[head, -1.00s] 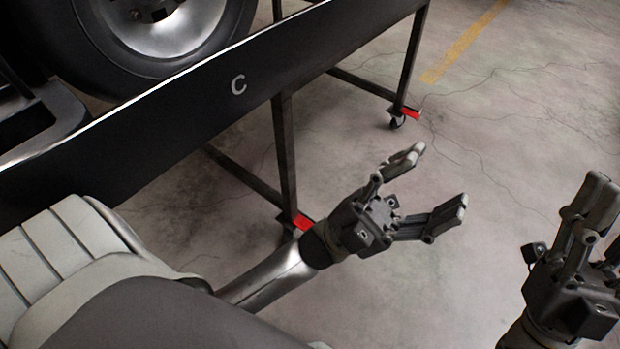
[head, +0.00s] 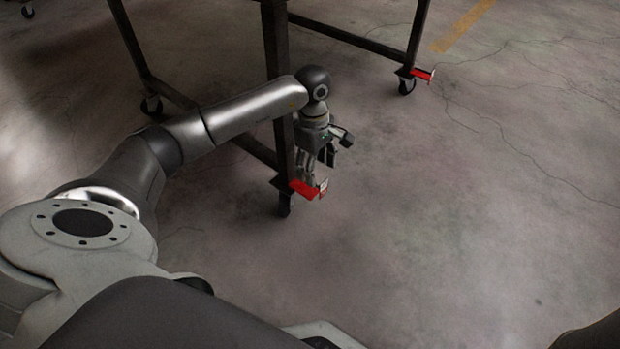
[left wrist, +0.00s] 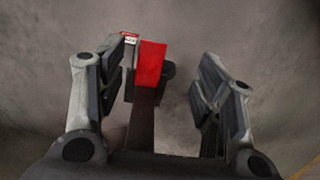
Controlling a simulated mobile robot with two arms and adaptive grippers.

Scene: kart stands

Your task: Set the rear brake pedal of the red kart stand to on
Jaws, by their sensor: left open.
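The near leg of the kart stand (head: 272,60) ends in a caster with a red brake pedal (head: 304,189). A second red pedal (head: 423,74) is on the farther leg's caster. I cannot tell which pedal is the rear one, or its setting. My left gripper (head: 319,163) points down just above the near pedal. In the left wrist view, the red pedal (left wrist: 151,62), with a small label at its side, lies between the spread fingers. The gripper is open and holds nothing; I see no clear contact. My right gripper is out of view.
The stand's dark lower bar (head: 345,40) runs between legs, and another caster (head: 152,106) stands at left behind my arm. The concrete floor to the right is clear. A yellow floor line (head: 463,27) is at the top.

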